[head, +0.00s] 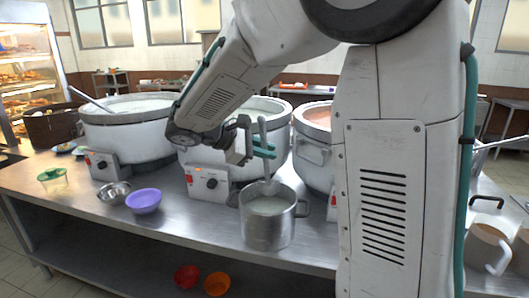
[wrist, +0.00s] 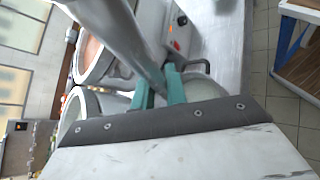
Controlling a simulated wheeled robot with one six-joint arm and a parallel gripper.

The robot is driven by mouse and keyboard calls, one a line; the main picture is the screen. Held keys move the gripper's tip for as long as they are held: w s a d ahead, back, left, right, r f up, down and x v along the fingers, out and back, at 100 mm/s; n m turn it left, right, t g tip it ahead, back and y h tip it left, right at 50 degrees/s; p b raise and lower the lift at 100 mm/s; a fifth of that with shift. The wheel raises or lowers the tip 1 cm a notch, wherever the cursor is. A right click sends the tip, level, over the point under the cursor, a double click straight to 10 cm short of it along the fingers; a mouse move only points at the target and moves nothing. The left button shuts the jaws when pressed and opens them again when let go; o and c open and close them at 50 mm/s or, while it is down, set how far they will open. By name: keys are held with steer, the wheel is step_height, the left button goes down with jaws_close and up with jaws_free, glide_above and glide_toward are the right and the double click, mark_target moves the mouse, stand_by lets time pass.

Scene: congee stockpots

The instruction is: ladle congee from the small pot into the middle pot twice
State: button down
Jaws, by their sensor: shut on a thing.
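The small pot (head: 268,224), grey metal with side handles, stands near the front edge of the steel counter and holds pale congee. The middle pot (head: 281,140), large and white, stands behind it with pale contents. My gripper (head: 263,150) is shut on the grey ladle (head: 263,129), above the small pot's back. The ladle is nearly upright, its lower end inside the small pot's rim; how deep it dips is unclear. In the wrist view, the teal fingers (wrist: 161,88) close around the ladle handle (wrist: 118,36), with the small pot (wrist: 207,86) beyond, partly hidden.
A large white pot (head: 125,134) with a ladle stands left; another (head: 312,146) with brownish contents stands right, partly behind my arm. Containers (head: 487,250) stand at the right.

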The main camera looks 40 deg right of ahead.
mark_target(263, 140)
steer(key=shift+w+d+f+n+g+y, duration=0.25)
steer(key=shift+w+d+y, duration=0.1)
steer(key=shift+w+d, duration=0.2)
steer(key=shift+w+d+f+n+g+y, duration=0.15)
steer(key=shift+w+d+f+n+y, duration=0.15)
steer(key=shift+w+d, duration=0.2)
steer(key=f, duration=0.5)
steer(key=shift+s+a+f, duration=0.2)
steer(key=shift+s, duration=0.05)
steer(key=s+a+f+m+t+h, duration=0.1)
steer(key=s+a+f+m+h, duration=0.1)
steer(key=s+a+f, duration=0.3)
steer(key=shift+s+f+m+t+h, duration=0.15)
steer(key=shift+f+m+t+h, duration=0.2)
steer(key=shift+f+h, duration=0.15)
steer(key=shift+r, duration=8.45)
steer(key=shift+m+h, duration=0.5)
steer(key=shift+h, duration=0.15)
